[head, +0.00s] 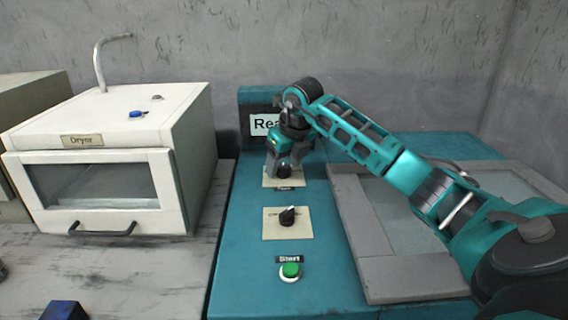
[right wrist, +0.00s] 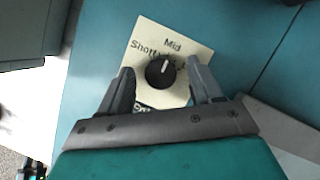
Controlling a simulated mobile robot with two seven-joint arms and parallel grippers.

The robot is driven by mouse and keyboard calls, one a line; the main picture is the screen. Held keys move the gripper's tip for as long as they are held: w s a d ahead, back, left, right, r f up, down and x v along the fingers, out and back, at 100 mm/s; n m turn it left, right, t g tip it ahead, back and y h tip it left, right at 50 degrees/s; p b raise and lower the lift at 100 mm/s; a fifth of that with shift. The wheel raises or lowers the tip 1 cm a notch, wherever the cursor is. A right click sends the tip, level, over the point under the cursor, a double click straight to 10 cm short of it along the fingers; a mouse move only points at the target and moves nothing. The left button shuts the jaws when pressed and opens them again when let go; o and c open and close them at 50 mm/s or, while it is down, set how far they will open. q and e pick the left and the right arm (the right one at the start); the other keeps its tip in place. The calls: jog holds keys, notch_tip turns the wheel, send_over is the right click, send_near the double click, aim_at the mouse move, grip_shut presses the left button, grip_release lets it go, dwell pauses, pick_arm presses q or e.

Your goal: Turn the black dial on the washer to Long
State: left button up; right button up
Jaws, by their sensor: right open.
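The far black dial (head: 284,171) sits on a cream plate (head: 270,184) on the teal washer (head: 240,240). In the right wrist view this dial (right wrist: 160,73) shows a white pointer line aimed up toward the "Mid" label, with "Short" to its left. The label on the right is mostly covered by a finger. My right gripper (head: 283,166) is open above the plate; its fingers (right wrist: 160,68) stand on either side of the dial, with gaps visible. A nearer black dial (head: 288,217) sits on a second plate. My left gripper is out of view.
A green Start button (head: 290,270) is on the washer's near side. A grey-framed lid (head: 420,279) lies to the right, under my right arm. A white dryer (head: 115,150) stands on the left. A sign (head: 264,125) stands behind the far dial.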

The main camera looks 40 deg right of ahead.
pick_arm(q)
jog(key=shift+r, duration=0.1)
pick_arm(e)
jog(key=shift+f, duration=0.1)
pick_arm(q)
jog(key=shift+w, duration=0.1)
pick_arm(e)
jog(key=shift+c, duration=0.4)
jog(key=c, duration=1)
jog(key=shift+o, duration=0.2)
